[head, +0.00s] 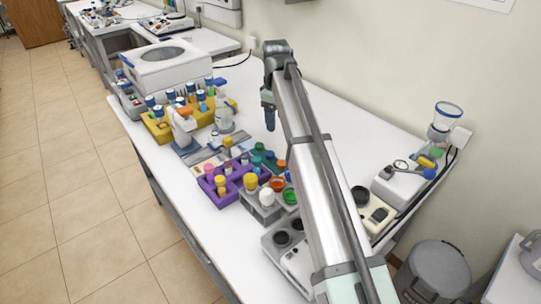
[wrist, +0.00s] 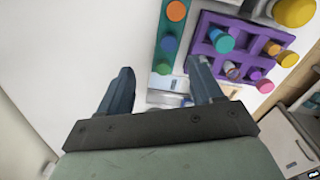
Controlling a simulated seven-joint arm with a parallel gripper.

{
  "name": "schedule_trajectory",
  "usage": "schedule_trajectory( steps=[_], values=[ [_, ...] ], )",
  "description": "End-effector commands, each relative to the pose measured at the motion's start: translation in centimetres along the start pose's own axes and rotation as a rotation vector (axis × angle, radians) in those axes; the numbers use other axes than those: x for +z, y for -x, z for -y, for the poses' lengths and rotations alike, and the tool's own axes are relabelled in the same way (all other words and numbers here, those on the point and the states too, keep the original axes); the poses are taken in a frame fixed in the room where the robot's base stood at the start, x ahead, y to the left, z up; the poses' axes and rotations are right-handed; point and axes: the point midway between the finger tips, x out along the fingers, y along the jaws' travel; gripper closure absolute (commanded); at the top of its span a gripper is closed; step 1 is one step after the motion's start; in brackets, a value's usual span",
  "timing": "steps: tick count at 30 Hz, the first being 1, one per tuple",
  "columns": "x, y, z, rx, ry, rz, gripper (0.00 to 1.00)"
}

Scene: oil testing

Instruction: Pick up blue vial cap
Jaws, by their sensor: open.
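In the wrist view, a round blue cap (wrist: 170,44) sits in a row between an orange cap (wrist: 176,11) and a green cap (wrist: 163,68), on a teal rack. In the head view, several blue-topped vials (head: 150,101) stand in a yellow rack (head: 158,131). My gripper (wrist: 160,70) is open with nothing between its fingers. The blue cap lies just beyond the fingertips in the wrist view. In the head view, my gripper (head: 270,120) hangs above the bench, behind the coloured racks.
A purple rack (head: 225,198) with several coloured caps stands beside the teal rack; it also shows in the wrist view (wrist: 203,43). A white instrument (head: 290,262) is in front. Bare white bench (head: 330,115) lies to the right of my gripper.

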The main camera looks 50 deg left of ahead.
Motion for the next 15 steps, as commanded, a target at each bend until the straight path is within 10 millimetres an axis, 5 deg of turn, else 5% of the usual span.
schedule_trajectory(
  steps=[3,8,15],
  values=[
    [-1.9,0.2,1.1,-0.038,0.031,-0.006,0.35],
    [-2.1,-0.6,1.6,-0.049,0.039,-0.006,0.35],
    [-2.0,-3.9,1.7,-0.048,0.037,-0.006,0.35]
  ],
)
